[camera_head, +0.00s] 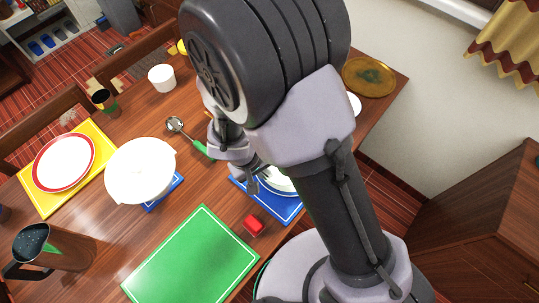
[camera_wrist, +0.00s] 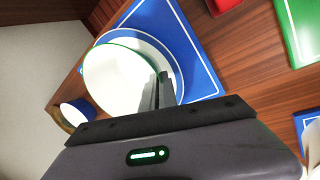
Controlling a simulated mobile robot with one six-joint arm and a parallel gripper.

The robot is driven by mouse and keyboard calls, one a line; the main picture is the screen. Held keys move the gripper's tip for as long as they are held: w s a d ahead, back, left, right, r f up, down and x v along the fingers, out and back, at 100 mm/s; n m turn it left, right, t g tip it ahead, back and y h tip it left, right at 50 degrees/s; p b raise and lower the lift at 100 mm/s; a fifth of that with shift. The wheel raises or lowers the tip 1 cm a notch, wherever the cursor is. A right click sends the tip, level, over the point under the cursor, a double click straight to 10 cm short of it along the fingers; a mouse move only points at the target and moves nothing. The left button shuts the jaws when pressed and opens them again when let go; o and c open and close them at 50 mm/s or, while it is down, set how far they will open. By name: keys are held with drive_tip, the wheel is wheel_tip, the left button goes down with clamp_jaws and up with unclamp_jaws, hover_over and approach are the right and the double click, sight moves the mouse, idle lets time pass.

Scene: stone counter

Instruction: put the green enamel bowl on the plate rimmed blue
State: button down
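The green enamel bowl (camera_wrist: 115,80), white inside with a thin green rim, is over the plate rimmed blue (camera_wrist: 170,62) in the wrist view. Whether its base touches the plate I cannot tell. The plate lies on a blue mat (camera_wrist: 201,62). My gripper (camera_wrist: 161,78) is at the bowl's right side in the wrist view, its two dark fingers close together and seemingly pinching the bowl's wall. In the head view, my arm hides most of the bowl and plate; part of the plate (camera_head: 283,186) and the blue mat (camera_head: 289,211) show.
A red cube (camera_head: 254,225) and a green mat (camera_head: 193,258) are near the blue mat. A large white dish (camera_head: 140,170), a ladle (camera_head: 176,124), a red-rimmed plate (camera_head: 88,152) and a dark pitcher (camera_head: 65,250) stand left. A golden plate (camera_head: 370,77) is at the back right.

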drive_tip(key=shift+w+d+f, duration=0.1)
drive_tip(key=shift+w+f, duration=0.05)
drive_tip(key=shift+w, duration=0.5)
drive_tip(key=shift+w+d+f, duration=0.1)
drive_tip(key=shift+w, duration=0.5)
wheel_tip(320, 180, down, 4)
drive_tip(key=shift+r+b, duration=0.2)
drive_tip(key=shift+b, duration=0.75)
drive_tip(key=shift+r, duration=0.15)
drive_tip(key=shift+f+b, duration=0.3)
drive_tip(key=shift+b, duration=0.05)
drive_tip(key=c, duration=2.1)
unclamp_jaws()
drive_tip(key=shift+o, duration=0.7)
drive_tip(key=shift+r, duration=0.15)
drive_tip(key=p+v, duration=0.6)
drive_tip(key=v, duration=0.6)
drive_tip(key=shift+r, duration=0.35)
